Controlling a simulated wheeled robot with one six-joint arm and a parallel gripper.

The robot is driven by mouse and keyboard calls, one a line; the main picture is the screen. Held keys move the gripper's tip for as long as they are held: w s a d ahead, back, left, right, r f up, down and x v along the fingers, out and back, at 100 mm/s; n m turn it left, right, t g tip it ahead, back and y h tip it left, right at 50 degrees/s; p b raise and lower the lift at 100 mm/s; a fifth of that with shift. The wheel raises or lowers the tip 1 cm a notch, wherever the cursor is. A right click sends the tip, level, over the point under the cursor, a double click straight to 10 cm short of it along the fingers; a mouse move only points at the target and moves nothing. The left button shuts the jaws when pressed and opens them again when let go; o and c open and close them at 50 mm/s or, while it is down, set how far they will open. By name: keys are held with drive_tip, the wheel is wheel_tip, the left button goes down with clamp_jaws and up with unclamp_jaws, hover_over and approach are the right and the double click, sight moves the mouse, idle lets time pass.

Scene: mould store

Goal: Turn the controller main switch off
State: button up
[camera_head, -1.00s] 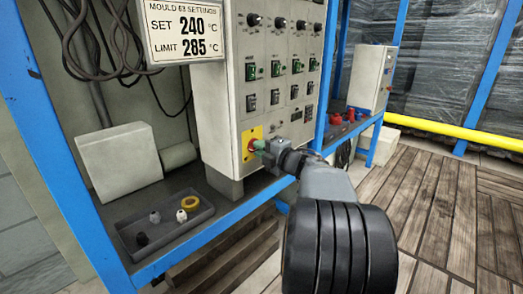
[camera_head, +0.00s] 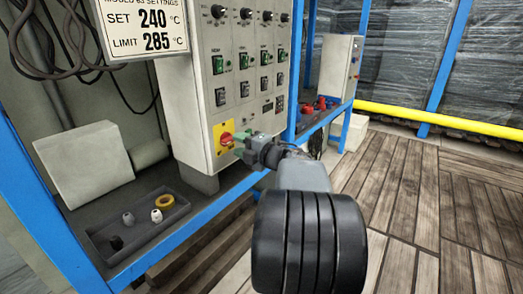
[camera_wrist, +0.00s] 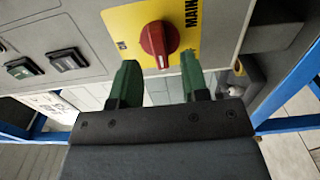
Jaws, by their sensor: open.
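The main switch is a red rotary knob (camera_wrist: 158,42) on a yellow plate (camera_wrist: 118,18) in the wrist view. The plate's visible lettering reads "MAIN", with "ON" on the left side. In the head view the red knob (camera_head: 226,139) sits low on the front of the grey controller cabinet (camera_head: 187,110). My gripper (camera_wrist: 162,78) is open, its two green fingers pointing at the knob, apart from it, with nothing between them. In the head view my gripper (camera_head: 238,146) is just right of the knob, and my arm hides part of the area beside it.
The cabinet stands on a blue-framed shelf (camera_head: 150,258). A grey tray (camera_head: 165,222) with small fittings and a yellow ring (camera_head: 174,199) lies left. Green rocker switches (camera_head: 218,64) sit above the knob. A yellow rail (camera_head: 440,118) crosses behind; wooden floor is open at right.

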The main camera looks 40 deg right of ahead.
drive_tip(key=s+d+p, duration=0.2)
drive_tip(key=s, duration=0.8)
drive_tip(key=shift+s, duration=0.35)
